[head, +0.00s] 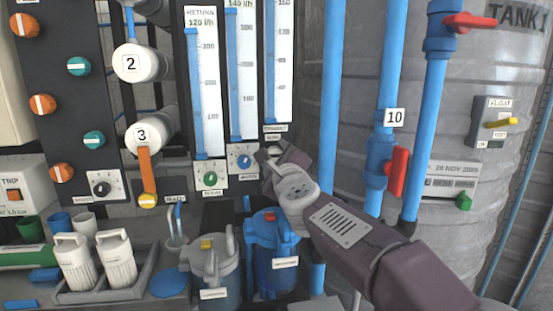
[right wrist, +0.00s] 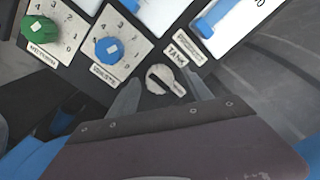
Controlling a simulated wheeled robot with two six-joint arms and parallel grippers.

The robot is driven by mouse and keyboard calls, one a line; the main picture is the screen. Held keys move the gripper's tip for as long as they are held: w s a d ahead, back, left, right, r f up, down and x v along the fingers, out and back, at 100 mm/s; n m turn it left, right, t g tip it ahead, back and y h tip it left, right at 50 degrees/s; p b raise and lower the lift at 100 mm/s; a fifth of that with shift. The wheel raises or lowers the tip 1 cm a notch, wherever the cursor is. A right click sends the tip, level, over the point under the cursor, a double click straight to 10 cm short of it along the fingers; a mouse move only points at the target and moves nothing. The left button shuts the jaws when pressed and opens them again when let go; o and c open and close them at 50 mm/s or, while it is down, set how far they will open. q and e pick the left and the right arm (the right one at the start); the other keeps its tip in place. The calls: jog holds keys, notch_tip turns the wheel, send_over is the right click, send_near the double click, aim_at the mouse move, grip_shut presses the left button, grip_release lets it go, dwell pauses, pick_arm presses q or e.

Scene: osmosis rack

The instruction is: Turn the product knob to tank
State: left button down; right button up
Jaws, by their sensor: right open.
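The product knob (right wrist: 165,82) is a small round knob, pale grey and dark, on the black panel in the right wrist view. A white TANK label (right wrist: 185,49) sits just above it. I cannot tell clearly where the knob points. My right gripper (right wrist: 163,92) is open, with one finger on each side of the knob; I cannot tell whether either touches it. In the head view my right gripper (head: 284,158) is at the panel's lower right and mostly covers the knob. My left gripper is not in view.
A blue knob (right wrist: 109,50) and a green knob (right wrist: 39,29) with number scales are left of the product knob. Flow meters (head: 240,70) stand above. A blue filter housing (head: 272,250) is below; a pipe with a red valve handle (head: 397,172) is to the right.

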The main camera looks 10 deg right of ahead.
grip_shut()
jog(key=shift+n, duration=0.3)
jog(key=n+p, duration=0.2)
jog(key=n, duration=0.2)
jog(key=shift+r, duration=0.1)
jog(key=n+p, duration=0.2)
jog(key=n, duration=0.2)
jog(key=shift+n, duration=0.3)
jog(key=n+p, duration=0.3)
jog(key=n, duration=0.2)
jog(key=shift+r, duration=0.1)
jog(key=shift+n+p, duration=0.9)
jog(key=shift+n, duration=0.9)
